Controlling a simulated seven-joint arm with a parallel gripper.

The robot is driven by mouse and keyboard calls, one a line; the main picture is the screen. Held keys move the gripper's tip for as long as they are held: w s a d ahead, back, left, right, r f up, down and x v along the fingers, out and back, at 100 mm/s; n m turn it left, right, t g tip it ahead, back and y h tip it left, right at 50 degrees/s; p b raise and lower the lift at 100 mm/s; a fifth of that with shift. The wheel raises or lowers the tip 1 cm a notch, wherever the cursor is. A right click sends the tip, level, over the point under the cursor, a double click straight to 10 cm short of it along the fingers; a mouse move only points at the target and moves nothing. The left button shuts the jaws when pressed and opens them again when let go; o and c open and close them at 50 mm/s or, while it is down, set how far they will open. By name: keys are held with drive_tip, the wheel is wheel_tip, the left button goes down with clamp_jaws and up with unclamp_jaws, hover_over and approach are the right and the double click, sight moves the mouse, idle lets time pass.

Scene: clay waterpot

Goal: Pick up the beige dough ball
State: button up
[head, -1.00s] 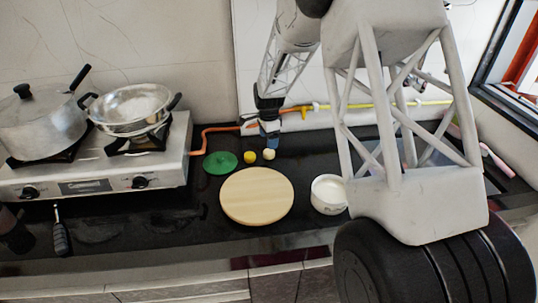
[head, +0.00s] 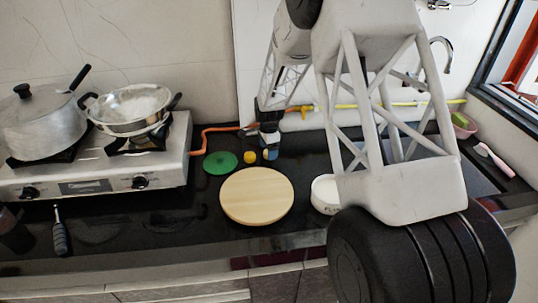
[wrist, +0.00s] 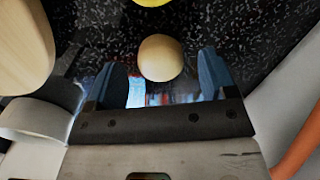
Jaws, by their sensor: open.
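The beige dough ball (wrist: 161,58) lies on the black speckled counter in the wrist view, between and slightly beyond the tips of my open gripper (wrist: 164,72). Its blue fingers are apart, one on each side, and neither visibly touches the ball. In the head view my gripper (head: 270,153) is low over the counter, right of a yellow ball (head: 250,157); the dough ball is hidden or too small to make out there. The yellow ball also shows at the top edge of the wrist view (wrist: 152,3).
A green disc (head: 220,162) lies left of the yellow ball. A round wooden board (head: 257,196) lies in front, with a white bowl (head: 325,194) to its right. A stove (head: 100,170) with pots stands left. An orange hose runs along the wall behind.

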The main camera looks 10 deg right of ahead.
drive_tip(key=shift+f, duration=0.9)
drive_tip(key=c, duration=1)
drive_tip(key=shift+r, duration=0.1)
drive_tip(key=shift+r, duration=4.95)
